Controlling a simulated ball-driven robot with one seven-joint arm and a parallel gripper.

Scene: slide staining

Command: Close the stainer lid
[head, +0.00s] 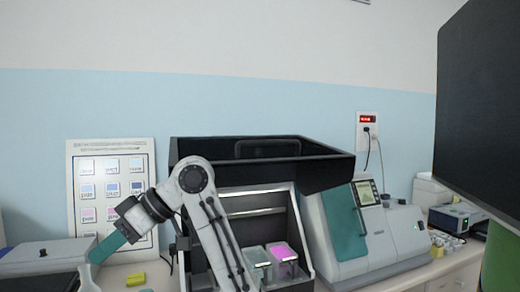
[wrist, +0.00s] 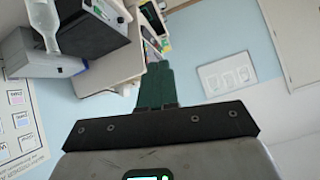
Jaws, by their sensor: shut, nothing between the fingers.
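The stainer (head: 305,232) is a dark box on the bench in the middle of the head view. Its black lid (head: 325,170) is raised above the lit interior. Inside are a pale container (head: 255,257) and a container with pink liquid (head: 284,256). My gripper (head: 97,256) has teal fingers and is left of the stainer, apart from it, pointing down and left. My arm hides the stainer's left front. In the wrist view my gripper (wrist: 154,72) is shut with its fingers together and empty; the stainer cannot be made out there.
A grey and teal machine with a small screen (head: 366,193) stands right of the stainer. A poster (head: 111,163) is behind my gripper. A yellow block (head: 135,280) lies on the bench below it. A dark monitor (head: 485,100) fills the upper right.

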